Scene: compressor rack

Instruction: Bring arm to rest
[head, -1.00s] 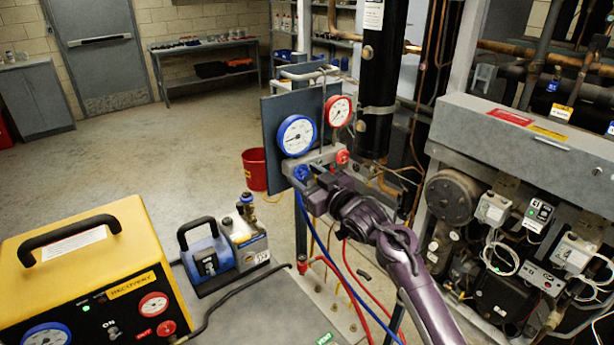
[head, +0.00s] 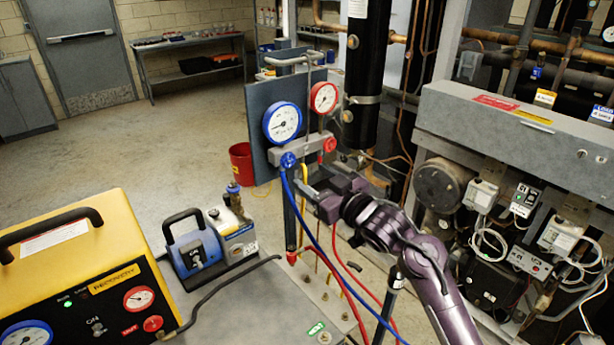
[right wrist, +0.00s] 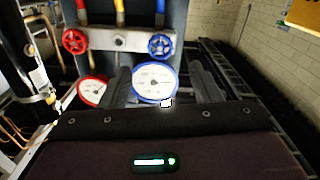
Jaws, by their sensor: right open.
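My right gripper (head: 308,182) is open and empty, just below and right of the gauge manifold's blue valve knob (head: 288,160). In the right wrist view its two fingers (right wrist: 162,82) stand apart with nothing held between them. The blue gauge (right wrist: 155,84) shows behind the gap, and the blue knob (right wrist: 160,45) is above it in that view. The manifold (head: 305,150) also carries a red knob (head: 329,145) and a red gauge (head: 324,98). My right arm (head: 420,260) comes in from the bottom right. My left gripper is not in view.
Blue and red hoses (head: 330,258) hang near my right arm. The compressor rack (head: 510,210) stands close on the right. A yellow recovery machine (head: 75,260) and a blue pump (head: 197,250) sit at the left front. The floor behind (head: 190,130) is mostly open.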

